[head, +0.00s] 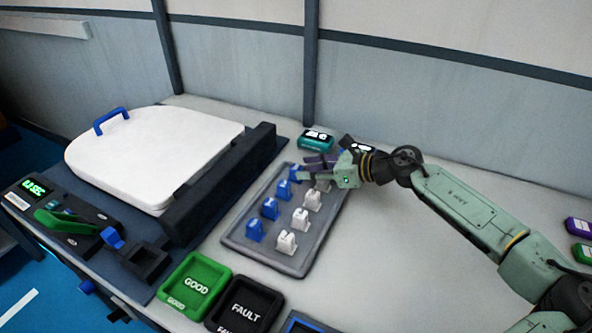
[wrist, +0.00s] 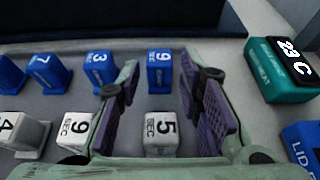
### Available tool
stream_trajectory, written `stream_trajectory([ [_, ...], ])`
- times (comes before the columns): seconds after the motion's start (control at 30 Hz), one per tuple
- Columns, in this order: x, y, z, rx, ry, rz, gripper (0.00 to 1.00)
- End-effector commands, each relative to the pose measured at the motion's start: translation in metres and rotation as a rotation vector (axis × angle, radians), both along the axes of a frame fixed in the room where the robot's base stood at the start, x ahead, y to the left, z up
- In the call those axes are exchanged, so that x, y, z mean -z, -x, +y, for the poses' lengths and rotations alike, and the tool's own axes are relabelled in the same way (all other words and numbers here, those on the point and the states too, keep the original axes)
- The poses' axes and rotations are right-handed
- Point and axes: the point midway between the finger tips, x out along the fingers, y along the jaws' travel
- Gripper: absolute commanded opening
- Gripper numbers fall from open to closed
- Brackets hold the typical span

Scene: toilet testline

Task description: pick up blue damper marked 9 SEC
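The blue damper marked 9 SEC (wrist: 159,70) stands upright at the right end of the blue row in the wrist view. My gripper (wrist: 160,66) is open, with its purple-padded fingers on either side of this damper and visible gaps between. In the head view my gripper (head: 312,168) is over the far end of the grey tray (head: 240,243). The far-end blue damper there (head: 295,174) is partly covered by the gripper, and its mark cannot be read in that view.
Blue dampers marked 3 (wrist: 101,72) and 7 (wrist: 49,74) stand left of it. A white 5 SEC damper (wrist: 160,134) stands on the near side, between the finger bases. A teal box reading 23 C (wrist: 278,72) is close on the right. A dark bar (head: 222,180) lies beyond the tray.

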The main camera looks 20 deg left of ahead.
Motion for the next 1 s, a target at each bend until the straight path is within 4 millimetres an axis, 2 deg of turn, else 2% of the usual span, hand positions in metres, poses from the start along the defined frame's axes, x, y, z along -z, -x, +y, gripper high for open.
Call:
stream_trajectory([
  [0.07, -0.004, -0.002, 0.014, -0.004, 0.0, 0.003, 0.33],
  [0.23, 0.007, -0.006, 0.035, -0.003, -0.001, 0.002, 0.33],
  [0.57, 0.013, -0.008, 0.04, -0.001, 0.0, 0.0, 0.33],
  [1.0, 0.013, -0.008, 0.04, -0.002, 0.0, 0.001, 0.04],
])
